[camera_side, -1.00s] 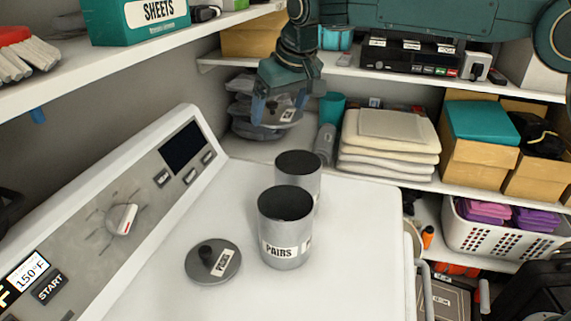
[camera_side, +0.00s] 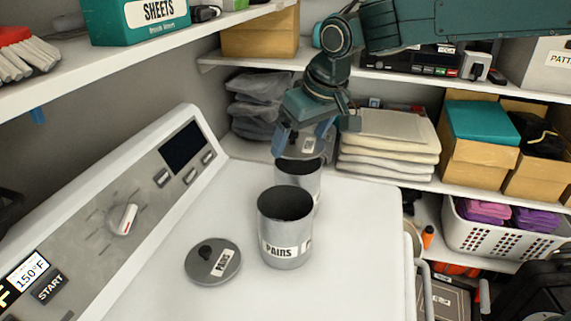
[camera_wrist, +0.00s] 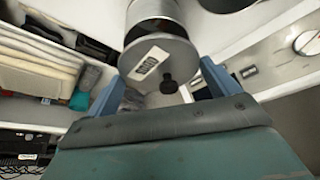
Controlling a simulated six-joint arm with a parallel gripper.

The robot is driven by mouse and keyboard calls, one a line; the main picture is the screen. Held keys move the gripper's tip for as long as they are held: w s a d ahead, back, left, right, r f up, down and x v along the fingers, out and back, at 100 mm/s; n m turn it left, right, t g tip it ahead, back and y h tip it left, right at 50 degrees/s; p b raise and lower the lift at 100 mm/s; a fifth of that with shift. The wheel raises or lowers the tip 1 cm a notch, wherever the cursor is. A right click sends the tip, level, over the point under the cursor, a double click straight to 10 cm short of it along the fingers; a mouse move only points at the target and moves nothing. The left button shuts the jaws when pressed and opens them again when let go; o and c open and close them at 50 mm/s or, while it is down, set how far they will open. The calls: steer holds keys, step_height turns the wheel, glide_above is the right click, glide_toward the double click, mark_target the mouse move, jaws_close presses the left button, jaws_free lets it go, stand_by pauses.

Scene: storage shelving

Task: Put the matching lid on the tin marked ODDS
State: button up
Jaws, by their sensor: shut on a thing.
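My gripper (camera_side: 305,142) is shut on a grey lid (camera_side: 303,148) with a dark knob and a white label. In the wrist view the blue fingers sit at either side of this lid (camera_wrist: 160,72); its label is too small to read surely. The lid is above the rear edge of the back grey tin (camera_side: 297,180); I cannot tell whether they touch. The back tin's label is hidden in the side view. The front tin (camera_side: 285,228), marked PAIRS, stands open. A second lid (camera_side: 213,261), apparently labelled PAIRS, lies left of it.
The tins stand on a white appliance top (camera_side: 350,245) with a sloped control panel (camera_side: 125,220) at left. Folded towels (camera_side: 388,145) and grey bags (camera_side: 255,105) lie behind. A shelf (camera_side: 400,80) runs above the towels. The top's front right is clear.

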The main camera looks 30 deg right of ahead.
steer(key=shift+f, duration=0.1)
steer(key=shift+f, duration=1.05)
steer(key=shift+f, duration=0.15)
stand_by(1.9)
steer(key=o, duration=0.7)
steer(key=shift+o, duration=0.2)
steer(key=shift+r, duration=2.2)
